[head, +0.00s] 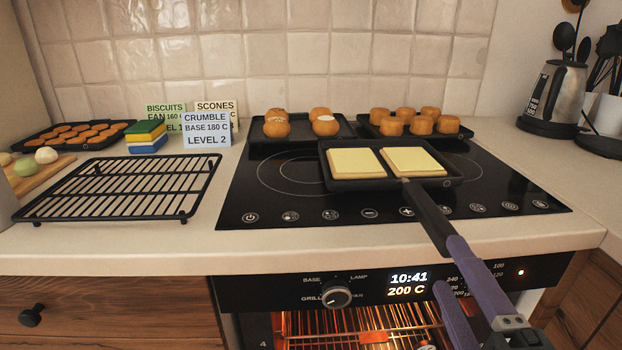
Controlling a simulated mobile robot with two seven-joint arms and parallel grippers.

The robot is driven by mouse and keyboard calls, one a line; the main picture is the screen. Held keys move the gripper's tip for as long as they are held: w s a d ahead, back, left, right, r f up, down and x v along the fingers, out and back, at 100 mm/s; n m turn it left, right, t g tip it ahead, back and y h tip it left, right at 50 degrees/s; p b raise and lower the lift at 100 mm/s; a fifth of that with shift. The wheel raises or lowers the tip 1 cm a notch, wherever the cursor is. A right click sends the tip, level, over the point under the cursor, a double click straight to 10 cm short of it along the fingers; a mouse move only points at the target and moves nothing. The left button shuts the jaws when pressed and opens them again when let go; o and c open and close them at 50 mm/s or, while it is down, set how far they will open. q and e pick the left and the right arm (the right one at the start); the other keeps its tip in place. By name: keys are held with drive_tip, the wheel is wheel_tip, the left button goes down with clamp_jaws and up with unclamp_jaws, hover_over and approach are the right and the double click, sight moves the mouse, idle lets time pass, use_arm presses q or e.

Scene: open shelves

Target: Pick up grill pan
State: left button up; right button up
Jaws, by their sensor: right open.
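The grill pan (334,185) is black and square and rests on the black hob, with two pale yellow slabs (355,162) in it. Its dark handle (428,215) points toward the front right, past the hob's front edge. My right gripper (448,264) has purple fingers and is open at the lower right, in front of the oven panel. Its upper finger overlaps the handle's end in the picture; I cannot tell whether they touch. The handle's very end is partly hidden there. My left gripper is out of view.
Two baking trays with buns (276,124) and pastries (391,126) stand behind the pan. A black wire rack (120,188) lies left of the hob (275,205). Recipe cards (207,131) and sponges (147,137) stand behind it. The lit oven (350,325) is below; a kettle (553,95) stands right.

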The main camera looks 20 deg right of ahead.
sight(431, 217)
drive_tip(key=x, duration=0.9)
drive_tip(key=shift+w+d, duration=0.1)
drive_tip(key=shift+d, duration=0.1)
clamp_jaws()
drive_tip(key=shift+r, duration=0.1)
idle(0.9)
drive_tip(key=shift+r, duration=0.15)
